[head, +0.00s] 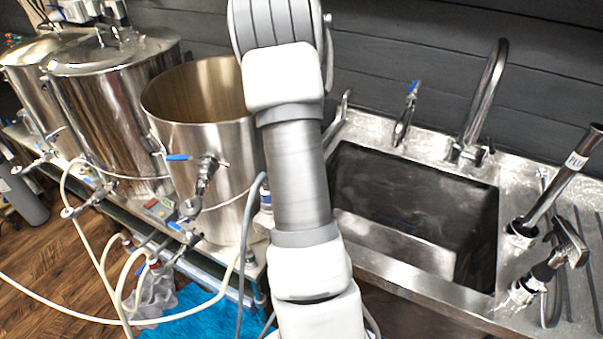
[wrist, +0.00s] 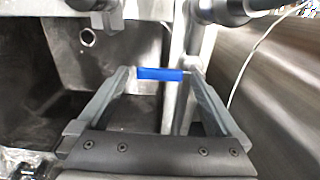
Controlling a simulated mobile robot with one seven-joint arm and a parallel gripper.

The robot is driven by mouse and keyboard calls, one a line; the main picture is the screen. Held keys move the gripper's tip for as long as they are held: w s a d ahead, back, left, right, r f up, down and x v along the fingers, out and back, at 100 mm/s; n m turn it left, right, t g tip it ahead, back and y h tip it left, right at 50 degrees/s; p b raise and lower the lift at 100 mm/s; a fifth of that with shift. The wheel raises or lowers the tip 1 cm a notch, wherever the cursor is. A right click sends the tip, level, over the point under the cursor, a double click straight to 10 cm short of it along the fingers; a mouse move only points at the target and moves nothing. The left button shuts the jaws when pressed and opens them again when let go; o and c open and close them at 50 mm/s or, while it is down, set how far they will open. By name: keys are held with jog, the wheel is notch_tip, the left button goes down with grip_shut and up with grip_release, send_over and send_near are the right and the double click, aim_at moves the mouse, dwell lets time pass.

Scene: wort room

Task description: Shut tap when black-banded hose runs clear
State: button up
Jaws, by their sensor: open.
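My gripper (wrist: 160,80) is open in the wrist view, its two fingers spread. A blue tap lever (wrist: 160,75) shows between the fingertips; whether either finger touches it I cannot tell. My gripper is not visible in the head view, where my arm crosses the middle. A slim tap with a blue top (head: 407,113) stands behind the sink. A blue-handled valve (head: 205,172) sits on the open steel pot. Several pale hoses (head: 112,285) and a grey hose (head: 248,215) hang near the pots. I cannot make out a black band or any flow.
The steel sink (head: 420,195) lies right of my arm; its basin wall (wrist: 60,60) fills the wrist view's left. A tall curved faucet (head: 485,95) stands behind it. More metal fittings (head: 545,200) stand at the right. Steel pots (head: 115,110) line the left.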

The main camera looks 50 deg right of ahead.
notch_tip(320, 180, up, 18)
jog(key=p, duration=0.1)
jog(key=shift+f, duration=0.25)
dwell(0.5)
jog(key=s+a+r+n+t, duration=0.1)
jog(key=a+r+n, duration=0.3)
jog(key=a, duration=0.5)
jog(key=s+a+r+n+t, duration=0.1)
jog(key=a+r+n+t, duration=0.2)
jog(key=a, duration=0.7)
jog(key=s+a+n+t, duration=0.1)
jog(key=s+a+n, duration=0.7)
jog(key=a, duration=0.5)
jog(key=shift+s+a+t, duration=0.3)
jog(key=shift+s+a, duration=0.1)
jog(key=shift+s, duration=0.85)
